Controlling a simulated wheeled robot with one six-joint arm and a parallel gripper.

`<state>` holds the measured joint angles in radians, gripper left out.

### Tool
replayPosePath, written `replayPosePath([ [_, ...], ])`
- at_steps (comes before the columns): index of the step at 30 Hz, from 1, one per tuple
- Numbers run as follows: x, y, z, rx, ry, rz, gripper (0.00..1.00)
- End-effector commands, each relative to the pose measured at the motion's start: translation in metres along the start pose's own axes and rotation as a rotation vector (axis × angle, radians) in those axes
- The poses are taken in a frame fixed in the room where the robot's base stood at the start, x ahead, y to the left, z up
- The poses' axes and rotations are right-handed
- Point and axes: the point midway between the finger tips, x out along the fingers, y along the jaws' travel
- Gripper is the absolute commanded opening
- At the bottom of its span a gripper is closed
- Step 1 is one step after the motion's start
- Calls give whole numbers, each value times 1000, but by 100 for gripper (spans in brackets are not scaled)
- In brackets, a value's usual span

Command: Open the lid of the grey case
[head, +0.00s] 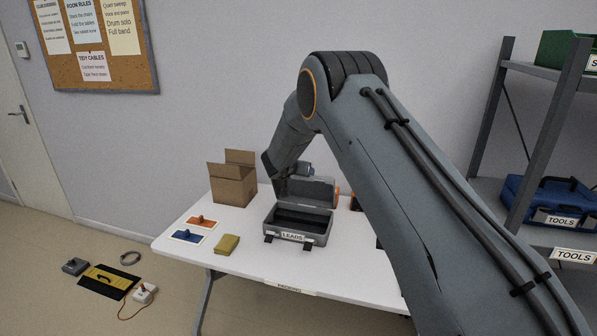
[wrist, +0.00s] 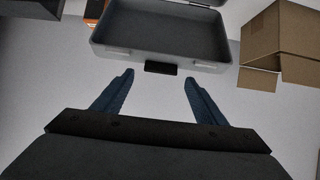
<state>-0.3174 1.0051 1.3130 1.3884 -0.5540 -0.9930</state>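The grey case (head: 326,222), labelled LEADS, sits on the white table in the head view. Its lid (head: 318,188) stands raised at the back, and the dark inside of the case shows. In the wrist view, what looks like the inside of the lid (wrist: 160,30) is at the top, with a small black tab on its near rim. My gripper (wrist: 158,77) is open, its two blue fingers apart with nothing between them, just short of that rim. In the head view my gripper is behind the lid's left side and mostly hidden; I cannot tell whether it touches the lid.
A cardboard box (head: 231,187) stands at the table's (head: 250,262) back left; it also shows in the wrist view (wrist: 278,40). An orange object is partly hidden behind my arm. A shelf stands right.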

Motion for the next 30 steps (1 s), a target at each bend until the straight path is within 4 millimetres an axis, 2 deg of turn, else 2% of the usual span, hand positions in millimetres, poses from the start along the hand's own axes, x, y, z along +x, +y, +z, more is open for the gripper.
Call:
replayPosePath([
  [7,-6,-1,0,0,0,-1,66],
  [21,-66,-1,0,1,1,-1,66],
  [30,-78,0,0,0,0,0,66],
])
